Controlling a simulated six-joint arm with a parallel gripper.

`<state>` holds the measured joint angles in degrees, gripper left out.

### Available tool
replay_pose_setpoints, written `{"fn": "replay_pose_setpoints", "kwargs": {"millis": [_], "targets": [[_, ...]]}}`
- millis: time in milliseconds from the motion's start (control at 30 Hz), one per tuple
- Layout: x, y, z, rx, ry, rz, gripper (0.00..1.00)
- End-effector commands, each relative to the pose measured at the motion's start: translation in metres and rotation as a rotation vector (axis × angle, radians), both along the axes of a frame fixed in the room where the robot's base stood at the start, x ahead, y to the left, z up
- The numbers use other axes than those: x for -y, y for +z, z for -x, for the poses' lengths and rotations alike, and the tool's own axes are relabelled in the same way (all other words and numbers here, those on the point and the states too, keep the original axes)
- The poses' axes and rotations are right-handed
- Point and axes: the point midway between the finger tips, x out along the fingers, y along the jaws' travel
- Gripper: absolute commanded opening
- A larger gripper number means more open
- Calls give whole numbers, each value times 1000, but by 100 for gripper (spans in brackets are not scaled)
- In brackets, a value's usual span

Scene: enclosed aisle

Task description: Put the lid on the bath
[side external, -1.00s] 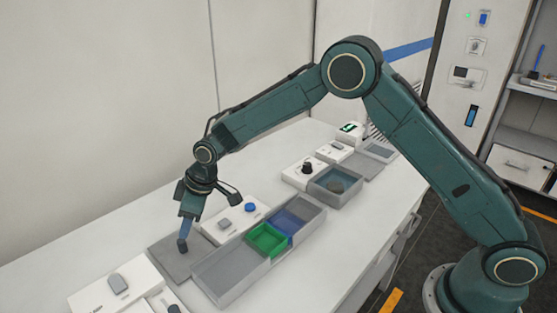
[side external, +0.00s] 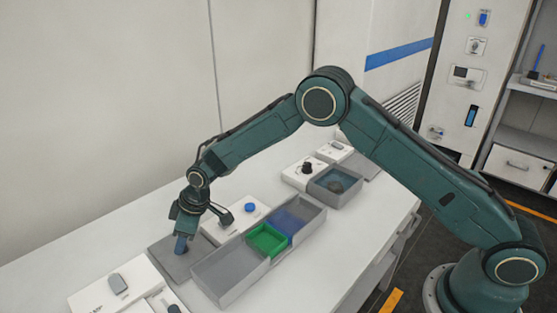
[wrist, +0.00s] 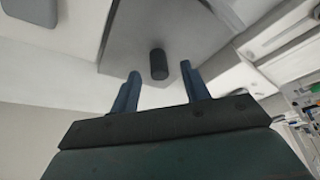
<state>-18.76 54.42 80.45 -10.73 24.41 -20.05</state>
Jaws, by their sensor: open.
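The lid (side external: 165,262) is a flat grey plate lying on the bench at the left. It fills the upper middle of the wrist view (wrist: 185,25), with a dark upright knob (wrist: 158,64) on it. My gripper (side external: 181,250) is low over the lid, pointing down. In the wrist view its two blue fingers (wrist: 160,75) are apart, with the knob showing in the gap near their tips. In the side view the fingers hide the knob. An open grey box with a bluish inside and a dark object in it, apparently the bath (side external: 346,197), stands farther back to the right.
A long grey tray (side external: 222,288) with green (side external: 266,240) and blue (side external: 292,222) sections lies right of the lid. White panels with a blue button (side external: 249,207), a black knob (side external: 307,167) and a grey switch (side external: 117,283) stand around. The bench's front right strip is clear.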

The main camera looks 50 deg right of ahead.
Motion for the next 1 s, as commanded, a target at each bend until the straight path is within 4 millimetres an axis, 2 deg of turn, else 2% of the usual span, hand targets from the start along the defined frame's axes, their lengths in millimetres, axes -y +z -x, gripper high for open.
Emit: {"fn": "replay_pose_setpoints", "kwargs": {"millis": [167,633,667,800,900,1000], "targets": [[-2,-8,-2,1,0,1,46],[-2,-8,-3,1,0,0,46],[-2,-8,-3,1,0,0,44],[-2,-8,-2,1,0,1,17],[-2,-8,-2,1,0,1,0],[-2,-7,-3,1,0,0,0]]}}
